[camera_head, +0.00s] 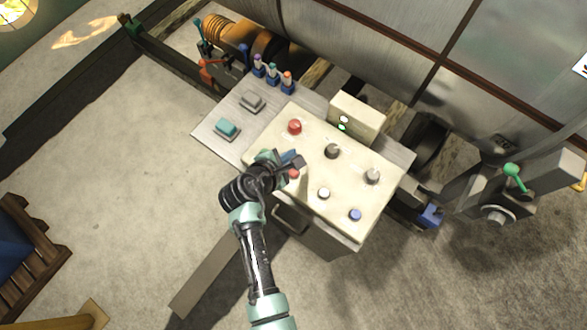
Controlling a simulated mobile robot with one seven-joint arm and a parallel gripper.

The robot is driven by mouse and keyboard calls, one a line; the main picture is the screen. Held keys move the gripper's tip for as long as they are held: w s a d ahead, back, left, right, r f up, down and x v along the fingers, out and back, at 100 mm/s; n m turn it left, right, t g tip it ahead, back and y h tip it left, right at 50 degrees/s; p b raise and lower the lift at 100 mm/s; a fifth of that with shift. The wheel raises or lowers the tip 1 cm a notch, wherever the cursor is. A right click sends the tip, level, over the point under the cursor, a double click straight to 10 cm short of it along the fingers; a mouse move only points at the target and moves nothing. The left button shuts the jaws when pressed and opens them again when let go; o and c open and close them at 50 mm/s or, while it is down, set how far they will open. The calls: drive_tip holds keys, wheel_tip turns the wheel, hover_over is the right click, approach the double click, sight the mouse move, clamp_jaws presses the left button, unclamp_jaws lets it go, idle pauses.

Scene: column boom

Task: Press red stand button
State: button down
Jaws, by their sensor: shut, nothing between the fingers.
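The stand is a cream control box with a slanted top panel (345,199). A small red button (293,173) sits on its near left part, in a row with a white button (324,194) and a blue button (355,215). A larger red knob (294,127) sits at the panel's far left. My gripper (297,161) is shut and empty, just above and beside the small red button in the picture. I cannot tell whether it touches the button or the panel. The gripper and wrist hide the panel's left edge.
A box with green lights (357,117) rises behind. A grey side plate (233,119) carries a teal button (227,128). Small levers (272,74) and machinery line the back. A wooden pallet (32,250) lies left; the floor between is clear.

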drive_tip(key=b, duration=0.7)
hover_over(290, 175)
wheel_tip(290, 175, down, 8)
drive_tip(key=shift+r, duration=0.1)
drive_tip(key=shift+f+b, duration=0.45)
drive_tip(key=shift+f, duration=0.1)
idle(1.1)
drive_tip(key=shift+f, duration=0.35)
drive_tip(key=shift+f+b, duration=0.5)
drive_tip(key=shift+b, duration=0.05)
idle(0.8)
drive_tip(key=shift+r+p, duration=1)
drive_tip(key=shift+p, duration=0.05)
